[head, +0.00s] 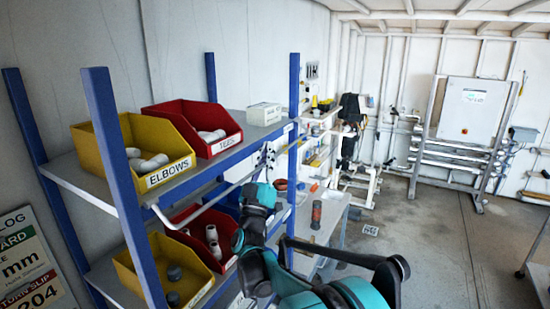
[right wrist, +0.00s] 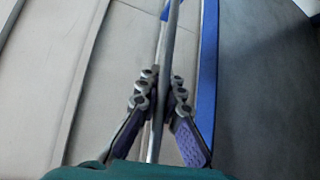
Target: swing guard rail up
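The guard rail is a thin pale metal rod (head: 205,207) at the front of the shelf rack's lower level, in front of the red bin there. Its far part passes behind my right wrist. In the right wrist view the rail (right wrist: 167,60) runs lengthwise between the two fingers of my right gripper (right wrist: 164,90). The fingers are close in on both sides of the rod and look closed on it. In the head view my right gripper (head: 258,195) is at the rack's front, its fingertips mostly hidden by the wrist. My left gripper is not in view.
The upper shelf holds a yellow ELBOWS bin (head: 165,178), a red TEES bin (head: 225,143) and a white box (head: 264,113). Lower bins hold fittings. Blue posts (head: 125,185) frame the rack.

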